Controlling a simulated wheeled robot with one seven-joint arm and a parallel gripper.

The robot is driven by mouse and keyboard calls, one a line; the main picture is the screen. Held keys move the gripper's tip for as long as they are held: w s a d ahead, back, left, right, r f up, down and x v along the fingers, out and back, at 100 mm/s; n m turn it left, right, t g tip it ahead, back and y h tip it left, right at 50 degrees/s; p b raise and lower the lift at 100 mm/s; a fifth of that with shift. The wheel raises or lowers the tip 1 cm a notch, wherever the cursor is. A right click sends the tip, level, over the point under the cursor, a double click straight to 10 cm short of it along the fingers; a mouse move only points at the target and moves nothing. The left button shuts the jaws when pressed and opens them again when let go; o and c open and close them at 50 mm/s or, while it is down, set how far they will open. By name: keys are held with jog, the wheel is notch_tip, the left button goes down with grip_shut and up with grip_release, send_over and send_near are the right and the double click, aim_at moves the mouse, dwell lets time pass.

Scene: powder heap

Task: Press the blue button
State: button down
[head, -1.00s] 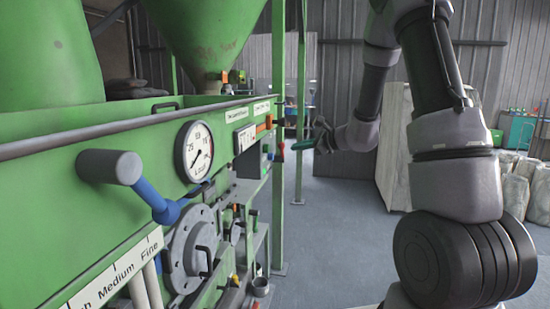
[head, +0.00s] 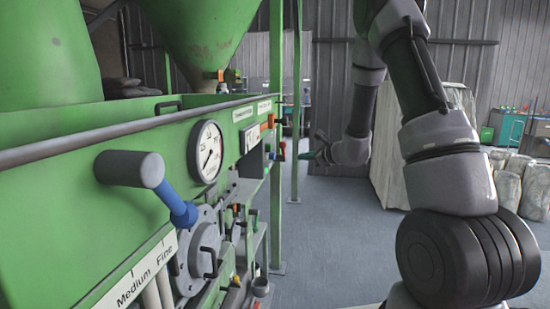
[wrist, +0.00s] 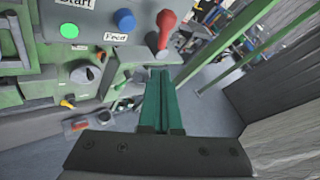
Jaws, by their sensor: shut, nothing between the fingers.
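The round blue button (wrist: 124,20) is on the machine's grey control panel, at the top of the wrist view, above a label reading "Feed". My gripper (wrist: 158,72) has green fingers that are shut and empty. In the wrist view its tips appear below and to the right of the blue button, apart from it. In the head view my gripper (head: 312,155) is right of the green machine, its fingers pointing left toward it. I cannot make out the blue button in the head view.
A green button (wrist: 69,30) by a "Start" label sits left of the blue one. A red-knobbed lever (wrist: 166,28) sticks out just right of it. The green machine (head: 90,215) carries a gauge (head: 206,151) and a blue-grey lever (head: 172,203). Open floor (head: 330,230) lies right of it.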

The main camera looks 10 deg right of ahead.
jog(key=w+a, duration=0.2)
jog(key=a, duration=0.4)
jog(key=shift+a, duration=0.25)
dwell(1.8)
jog(key=shift+w+a, duration=0.15)
jog(key=shift+a, duration=0.25)
jog(key=shift+w+a, duration=0.3)
jog(key=shift+a, duration=0.65)
dwell(0.8)
jog(key=shift+d, duration=0.15)
jog(key=shift+s+d, duration=0.2)
jog(key=shift+d, duration=0.4)
jog(key=shift+s+d, duration=0.2)
jog(key=shift+d, duration=0.35)
jog(key=shift+s+d, duration=0.25)
jog(key=shift+d, duration=0.55)
jog(key=shift+s+d, duration=0.3)
jog(key=shift+d, duration=0.5)
jog(key=shift+s+d, duration=0.25)
jog(key=shift+d, duration=0.55)
jog(key=shift+r, duration=0.1)
